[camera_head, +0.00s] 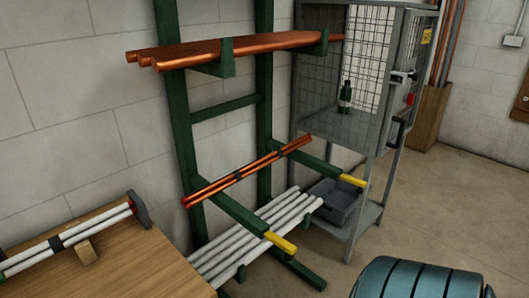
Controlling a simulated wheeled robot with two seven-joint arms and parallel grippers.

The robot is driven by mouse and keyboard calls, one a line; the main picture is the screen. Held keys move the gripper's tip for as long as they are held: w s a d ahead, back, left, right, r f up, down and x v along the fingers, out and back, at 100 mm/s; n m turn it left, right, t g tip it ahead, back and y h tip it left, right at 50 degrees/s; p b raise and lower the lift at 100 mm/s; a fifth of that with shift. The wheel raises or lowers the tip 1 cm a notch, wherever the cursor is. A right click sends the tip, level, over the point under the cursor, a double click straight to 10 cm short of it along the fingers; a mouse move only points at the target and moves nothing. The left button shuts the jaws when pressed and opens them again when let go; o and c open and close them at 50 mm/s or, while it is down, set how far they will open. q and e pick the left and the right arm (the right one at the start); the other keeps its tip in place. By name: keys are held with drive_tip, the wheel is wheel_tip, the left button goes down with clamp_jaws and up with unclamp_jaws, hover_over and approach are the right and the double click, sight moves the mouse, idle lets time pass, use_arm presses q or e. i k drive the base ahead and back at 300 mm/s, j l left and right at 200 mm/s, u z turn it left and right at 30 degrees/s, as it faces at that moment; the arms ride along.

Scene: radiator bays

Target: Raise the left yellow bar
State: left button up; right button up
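The left yellow bar (281,242) is the yellow end of a green arm (232,210) that juts forward from the green rack (178,125). It slopes down toward the front and sits beside the front ends of white pipes. A second yellow bar (353,180) tips the matching arm farther right. Copper pipes (236,175) bound with dark bands lie across both arms, close to the uprights. Neither of my grippers is in view.
More copper pipes (230,48) rest on upper brackets. White pipes (250,240) lie low on the rack. A wooden table (130,268) with white tubes stands left. A wire-mesh cabinet (350,135) stands right, with a grey bin (335,200).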

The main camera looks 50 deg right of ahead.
sight(290, 249)
drive_tip(key=z, duration=1.55)
